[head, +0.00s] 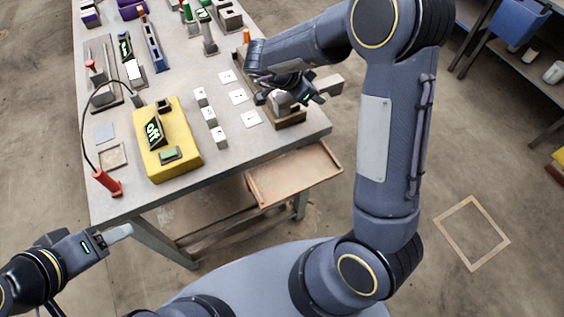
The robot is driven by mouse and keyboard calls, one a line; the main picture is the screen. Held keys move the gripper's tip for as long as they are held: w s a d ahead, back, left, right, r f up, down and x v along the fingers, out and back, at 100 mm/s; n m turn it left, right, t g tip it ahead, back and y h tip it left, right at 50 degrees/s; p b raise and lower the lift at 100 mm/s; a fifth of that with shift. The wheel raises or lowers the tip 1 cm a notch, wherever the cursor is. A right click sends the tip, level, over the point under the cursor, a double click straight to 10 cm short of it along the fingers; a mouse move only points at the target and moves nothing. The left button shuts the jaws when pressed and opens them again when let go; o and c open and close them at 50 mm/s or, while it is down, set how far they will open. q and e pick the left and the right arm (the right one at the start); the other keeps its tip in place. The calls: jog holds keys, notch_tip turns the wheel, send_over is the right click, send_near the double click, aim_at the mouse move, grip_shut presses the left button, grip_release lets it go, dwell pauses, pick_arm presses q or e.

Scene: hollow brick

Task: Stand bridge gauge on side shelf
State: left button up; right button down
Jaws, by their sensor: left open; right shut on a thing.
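My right gripper (290,97) is over the near right corner of the table, shut on a grey blocky piece that looks like the bridge gauge (329,86). Part of this piece sticks out to the right of the fingers; the rest is hidden by the gripper. A brown wooden block or holder (290,120) is just below; I cannot tell whether the piece touches it. The side shelf (293,176), a brown tray-like ledge, is at the table's near side, lower than the top, and empty. My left gripper (118,234) is open and empty, off the table's near left corner.
A yellow box (171,142) with an "Off" display and a red-handled cable tool (107,182) are on the table's near left. Several white cards and small white blocks (219,137) lie left of my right gripper. Other fixtures fill the far side. A square frame (472,233) lies on the floor.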

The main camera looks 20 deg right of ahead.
jog(key=s+a+f, duration=0.3)
jog(key=s+a, duration=0.2)
jog(key=s, duration=0.1)
send_over(307, 166)
jog(key=a, duration=0.2)
notch_tip(307, 166, down, 6)
jog(key=shift+a+f+b, duration=0.15)
jog(key=shift+b, duration=0.2)
jog(key=shift+s+a+f, duration=0.1)
jog(key=shift+s+f, duration=0.05)
jog(key=shift+f, duration=1.6)
jog(key=shift+f, duration=0.65)
jog(key=c, duration=1.1)
grip_release()
